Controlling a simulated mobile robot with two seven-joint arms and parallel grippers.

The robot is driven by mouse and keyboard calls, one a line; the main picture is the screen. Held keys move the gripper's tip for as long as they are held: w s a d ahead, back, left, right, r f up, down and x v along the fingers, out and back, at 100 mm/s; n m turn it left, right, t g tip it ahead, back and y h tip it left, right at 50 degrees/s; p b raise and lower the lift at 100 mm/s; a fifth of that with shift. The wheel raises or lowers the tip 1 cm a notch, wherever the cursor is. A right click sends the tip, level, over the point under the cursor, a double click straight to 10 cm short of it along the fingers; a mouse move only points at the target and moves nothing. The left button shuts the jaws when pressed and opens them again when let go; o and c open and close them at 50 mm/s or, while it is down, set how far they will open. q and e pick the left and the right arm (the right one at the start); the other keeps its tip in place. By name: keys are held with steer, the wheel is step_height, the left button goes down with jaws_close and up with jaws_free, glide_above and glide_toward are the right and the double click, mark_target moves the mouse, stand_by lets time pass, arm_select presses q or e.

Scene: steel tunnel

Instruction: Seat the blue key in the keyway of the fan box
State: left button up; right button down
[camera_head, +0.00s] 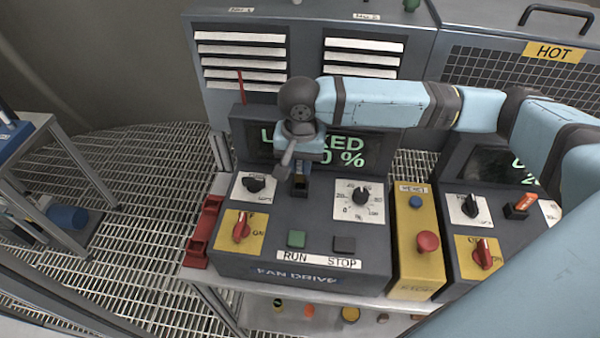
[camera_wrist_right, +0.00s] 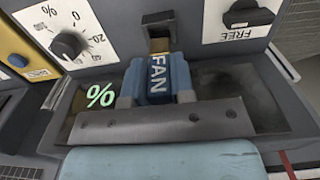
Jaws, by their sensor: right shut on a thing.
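The fan box (camera_head: 365,250) is a dark console marked FAN DRIVE. Its keyway (camera_head: 299,189) is a dark socket on the upper panel, between a black knob and a white percent dial. My right gripper (camera_head: 301,165) is above and behind it, in front of the green-lettered screen. In the right wrist view it is shut on the blue key (camera_wrist_right: 157,80), which is labelled FAN. The key's brass-coloured end (camera_wrist_right: 160,45) points at the dark keyway (camera_wrist_right: 156,19). I cannot tell whether it has entered. My left gripper is not in view.
A yellow box (camera_head: 417,275) with a red button stands right of the fan box. Beyond it, another console holds an orange key (camera_head: 526,202). A red holder (camera_head: 205,228) sits at the left edge. Grey cabinets stand behind.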

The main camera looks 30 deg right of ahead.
mark_target(300, 172)
step_height(300, 172, down, 4)
steer(key=shift+r, duration=0.25)
steer(key=shift+f, duration=0.3)
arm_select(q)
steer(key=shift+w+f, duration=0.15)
arm_select(e)
steer(key=shift+f, duration=0.15)
steer(key=c, duration=1)
jaws_free()
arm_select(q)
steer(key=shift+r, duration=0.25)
arm_select(e)
steer(key=shift+o, duration=0.2)
